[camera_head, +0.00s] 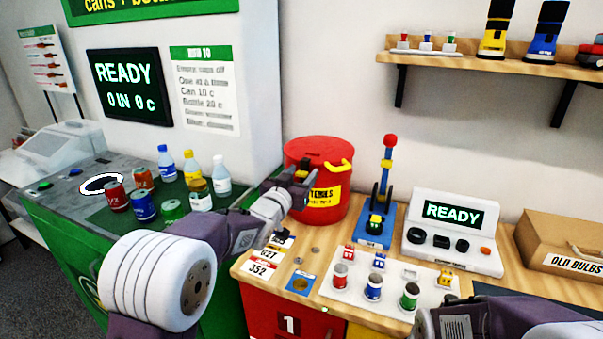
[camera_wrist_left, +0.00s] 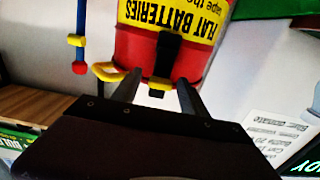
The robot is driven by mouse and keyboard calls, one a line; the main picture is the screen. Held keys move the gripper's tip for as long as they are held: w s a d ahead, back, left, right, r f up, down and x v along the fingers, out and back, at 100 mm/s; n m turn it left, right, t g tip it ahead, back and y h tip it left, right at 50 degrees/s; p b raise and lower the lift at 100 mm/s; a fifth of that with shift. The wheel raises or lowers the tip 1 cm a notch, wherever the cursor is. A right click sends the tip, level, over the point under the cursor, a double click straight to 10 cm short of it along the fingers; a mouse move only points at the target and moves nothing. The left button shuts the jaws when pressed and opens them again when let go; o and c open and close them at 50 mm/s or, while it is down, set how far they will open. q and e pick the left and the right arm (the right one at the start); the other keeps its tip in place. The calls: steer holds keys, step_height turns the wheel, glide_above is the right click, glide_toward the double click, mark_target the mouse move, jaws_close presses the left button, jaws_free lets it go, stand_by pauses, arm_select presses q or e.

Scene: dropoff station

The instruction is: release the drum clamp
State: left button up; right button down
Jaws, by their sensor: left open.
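The red battery drum (camera_head: 322,207) stands upright at the back of the wooden counter, with its lid on and a yellow handle (camera_head: 347,165). Its yellow label shows upside down in the left wrist view (camera_wrist_left: 170,18). The drum clamp is a black latch with a yellow tip (camera_wrist_left: 167,58) on the drum's side. My left gripper (camera_head: 302,174) is at the drum's left front. In the left wrist view its open fingers (camera_wrist_left: 160,92) stand either side of the latch's yellow end. I cannot tell whether they touch it.
Several cans and bottles (camera_head: 145,205) stand on the green machine at left. A blue lever stand (camera_head: 375,232) is right of the drum, beside a white READY panel (camera_head: 450,240). A white tray (camera_head: 390,295) with small coloured cylinders lies in front.

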arm_select(q)
steer(key=shift+w, duration=0.1)
jaws_close()
stand_by(1.4)
